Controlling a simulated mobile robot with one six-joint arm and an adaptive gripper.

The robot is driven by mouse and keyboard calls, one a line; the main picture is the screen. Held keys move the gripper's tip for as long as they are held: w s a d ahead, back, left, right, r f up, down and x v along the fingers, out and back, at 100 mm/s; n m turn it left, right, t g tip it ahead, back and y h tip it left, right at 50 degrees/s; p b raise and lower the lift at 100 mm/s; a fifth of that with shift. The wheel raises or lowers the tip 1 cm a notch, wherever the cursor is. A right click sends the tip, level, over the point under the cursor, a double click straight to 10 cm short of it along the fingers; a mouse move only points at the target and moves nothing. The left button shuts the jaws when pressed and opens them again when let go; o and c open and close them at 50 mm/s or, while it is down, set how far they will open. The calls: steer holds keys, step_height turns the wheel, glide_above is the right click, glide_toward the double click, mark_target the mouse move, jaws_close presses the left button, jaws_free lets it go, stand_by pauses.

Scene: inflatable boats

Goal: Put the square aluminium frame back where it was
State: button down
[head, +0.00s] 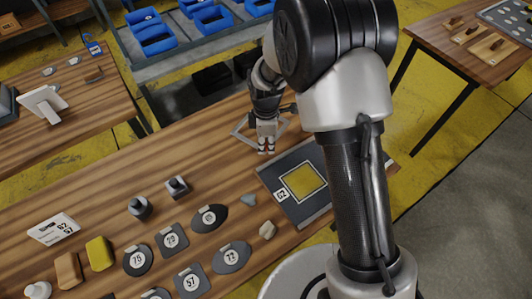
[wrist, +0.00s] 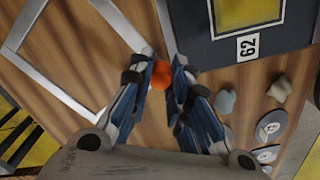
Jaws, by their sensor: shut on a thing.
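The square aluminium frame (head: 240,132) is a thin, pale, open square, partly hidden behind my gripper in the head view. In the wrist view its bars (wrist: 55,88) fill the upper left, and one corner reaches my fingertips. My gripper (head: 266,150) points down over the wooden table, just left of a dark board (head: 309,211) marked 62. In the wrist view my gripper (wrist: 160,75) is shut on the frame near that corner, with a small orange piece between the fingertips. I cannot tell whether the frame touches the table. The board has a yellow square (head: 302,181).
A label card (head: 53,229) stands at the left. Blue bins (head: 155,38) are behind. Bare wood lies left of my gripper.

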steer(key=shift+f+b, duration=0.65)
steer(key=shift+f, duration=1.6)
steer(key=shift+f, duration=0.45)
steer(key=c, duration=1.5)
jaws_free()
steer(key=shift+b, duration=0.3)
